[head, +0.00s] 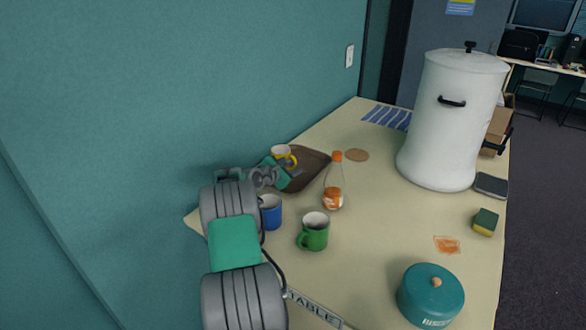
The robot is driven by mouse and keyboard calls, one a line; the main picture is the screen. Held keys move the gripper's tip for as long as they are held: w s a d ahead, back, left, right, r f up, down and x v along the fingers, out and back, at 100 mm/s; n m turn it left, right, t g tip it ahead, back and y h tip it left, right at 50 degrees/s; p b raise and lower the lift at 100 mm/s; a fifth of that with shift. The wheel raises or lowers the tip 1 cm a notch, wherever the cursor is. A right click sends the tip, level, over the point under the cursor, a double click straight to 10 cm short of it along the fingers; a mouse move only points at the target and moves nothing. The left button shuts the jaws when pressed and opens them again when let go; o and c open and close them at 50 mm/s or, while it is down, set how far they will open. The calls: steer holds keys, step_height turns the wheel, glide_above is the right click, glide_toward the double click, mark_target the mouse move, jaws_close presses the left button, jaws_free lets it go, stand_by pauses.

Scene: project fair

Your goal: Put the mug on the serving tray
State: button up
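A dark brown serving tray (311,164) lies on the table near the teal wall. A white mug with a yellow handle (280,151) shows at the tray's left end, just beyond my gripper (284,176). My gripper's fingers are small and partly hidden, so I cannot tell whether they hold this mug or whether the mug rests on the tray. A blue mug (271,213) stands on the table beside my arm, partly hidden by it. A green mug (314,232) stands upright to its right, apart from the tray.
A bottle with an orange cap (334,188) stands by the tray's right side. A round coaster (357,155), a big white urn (451,120), a teal pot (431,296), a sponge (485,222) and an orange stain (447,244) are on the table (385,232). The teal wall is close on the left.

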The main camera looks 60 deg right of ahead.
steer(key=shift+r, duration=0.25)
steer(key=b+v, duration=0.1)
steer(key=v, duration=0.6)
steer(key=shift+a, duration=0.2)
steer(key=shift+w, duration=0.1)
